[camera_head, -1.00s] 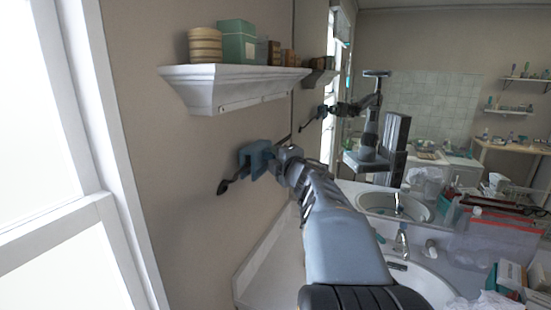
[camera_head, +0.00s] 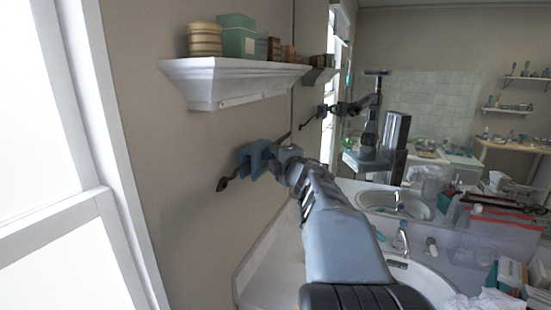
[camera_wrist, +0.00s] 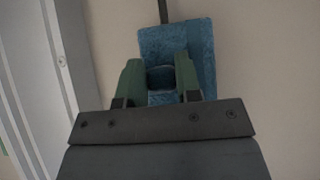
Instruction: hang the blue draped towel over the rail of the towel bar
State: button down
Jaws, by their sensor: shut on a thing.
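The blue draped towel (camera_head: 256,156) is close to the beige wall, below the white shelf, folded over like an upside-down U. My gripper (camera_wrist: 158,68) is shut on the towel, whose blue cloth (camera_wrist: 204,60) shows behind and between the green fingers in the wrist view. A dark end of the towel bar (camera_head: 223,183) sticks out just left of and below the towel in the head view. A dark rod (camera_wrist: 163,10), seemingly its rail, meets the towel's top edge in the wrist view. Whether the towel rests on the rail cannot be told; the towel hides it.
The white shelf (camera_head: 232,83) with several boxes is on the wall above my arm. A white window frame (camera_head: 118,150) stands at the left. A mirror at the right reflects my arm. A sink (camera_head: 425,288) and a cluttered counter lie below at the right.

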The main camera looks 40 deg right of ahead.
jog(key=shift+f+b, duration=0.7)
jog(key=shift+f, duration=0.1)
jog(key=c, duration=0.7)
grip_release()
jog(key=shift+c, duration=0.2)
jog(key=shift+o, duration=0.9)
jog(key=shift+s, duration=0.1)
jog(key=shift+s+a+p, duration=0.2)
jog(key=shift+s+a, duration=0.05)
jog(key=shift+s, duration=0.75)
jog(key=shift+s+a+p, duration=0.15)
jog(key=shift+s+a, duration=0.05)
jog(key=shift+s, duration=0.75)
jog(key=shift+s+a, duration=0.1)
